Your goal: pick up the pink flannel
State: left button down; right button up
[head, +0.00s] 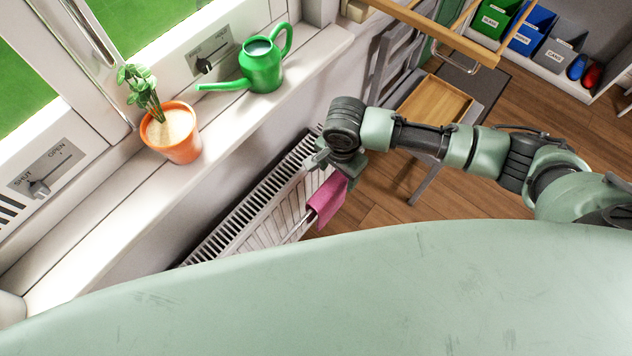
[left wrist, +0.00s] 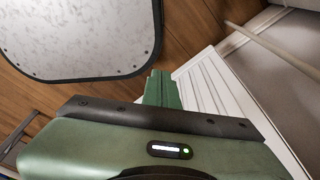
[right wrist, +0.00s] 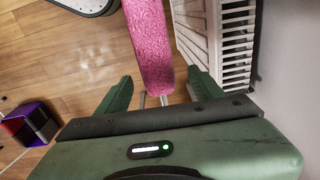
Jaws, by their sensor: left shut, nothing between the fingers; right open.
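The pink flannel (head: 326,200) hangs over a rail at the radiator's front in the head view. In the right wrist view the flannel (right wrist: 149,45) runs down from the top edge, in line with the gap between the fingers. My right gripper (right wrist: 160,84) is open, one finger to each side of the flannel's line. I cannot tell how deep the cloth lies between them. In the head view my right gripper (head: 342,172) is at the flannel's upper end and hides part of it. My left gripper (left wrist: 162,90) is shut and empty in the left wrist view.
The white radiator (head: 262,205) stands under the windowsill (head: 215,125). On the sill are an orange plant pot (head: 174,140) and a green watering can (head: 262,68). A wooden tray (head: 434,104) and labelled bins (head: 530,32) are further back. Wood floor is clear right of the radiator.

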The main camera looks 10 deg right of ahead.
aim_at(328, 187)
jog(key=s+a, duration=0.2)
jog(key=a, duration=0.1)
jog(key=shift+s+g, duration=0.2)
jog(key=shift+g, duration=0.2)
notch_tip(328, 187, down, 7)
jog(key=shift+w+d+f+p, duration=0.1)
jog(key=shift+d+f+p, duration=0.05)
jog(key=shift+p, duration=0.3)
jog(key=shift+d+f, duration=0.1)
jog(key=shift+f, duration=0.2)
grip_shut()
pick_arm(q)
jog(key=shift+g, duration=0.5)
jog(key=s+a, duration=0.1)
jog(key=s+a+r, duration=0.1)
jog(key=s, duration=0.1)
jog(key=shift+a+r, duration=0.1)
jog(key=shift+a, duration=0.1)
pick_arm(e)
jog(key=shift+r, duration=0.1)
jog(key=shift+r, duration=0.1)
notch_tip(328, 187, up, 20)
